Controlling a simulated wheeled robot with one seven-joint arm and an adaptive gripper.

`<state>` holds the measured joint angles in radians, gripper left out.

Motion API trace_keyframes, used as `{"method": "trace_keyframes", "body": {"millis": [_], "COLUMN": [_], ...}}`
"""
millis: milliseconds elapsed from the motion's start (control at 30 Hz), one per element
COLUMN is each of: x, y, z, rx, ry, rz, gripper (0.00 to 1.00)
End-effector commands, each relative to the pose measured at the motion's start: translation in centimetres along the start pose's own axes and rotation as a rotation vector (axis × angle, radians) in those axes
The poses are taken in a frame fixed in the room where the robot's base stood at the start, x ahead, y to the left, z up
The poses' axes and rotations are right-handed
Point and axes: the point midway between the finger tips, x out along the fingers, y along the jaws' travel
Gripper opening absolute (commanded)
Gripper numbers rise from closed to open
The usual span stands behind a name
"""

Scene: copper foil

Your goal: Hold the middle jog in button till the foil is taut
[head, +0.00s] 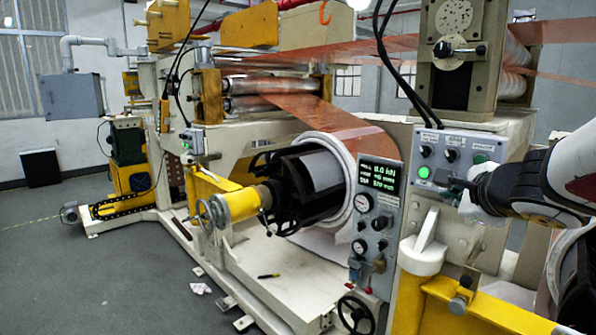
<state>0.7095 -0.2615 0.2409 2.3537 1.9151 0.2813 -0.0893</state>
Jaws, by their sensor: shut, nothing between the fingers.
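The button box (455,156) is a grey panel at the right of the head view, with black knobs above and a row of buttons below. A lit green button (424,173) shows at its left. My gripper (453,184) is shut and comes in from the right, its tip at or very near the lower row. It hides the middle of that row, so I cannot tell whether it touches the middle button. The copper foil (322,117) runs from the rollers down to the large reel (347,165). The readout (380,175) shows 0.0 kN on its top line.
A gauge panel (372,222) with dials and small valves stands left of the button box. A handwheel (356,314) is below it. A yellow beam (500,312) lies under my arm. Black cables (388,60) hang above the box. Open grey floor (90,280) lies at the left.

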Motion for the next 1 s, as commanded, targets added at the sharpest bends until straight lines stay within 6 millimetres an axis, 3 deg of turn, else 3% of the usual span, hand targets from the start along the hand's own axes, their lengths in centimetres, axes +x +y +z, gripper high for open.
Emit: {"method": "trace_keyframes", "body": {"millis": [267,800,1000], "x": [0.6,5.2,6.0], "y": [-0.5,-3.8,-4.4], "z": [-0.4,-3.7,-4.3], "rx": [-0.001,-0.002,-0.002], "ry": [-0.001,-0.002,-0.002], "rz": [0.001,0.000,0.000], "gripper": [0.00,0.00,0.00]}}
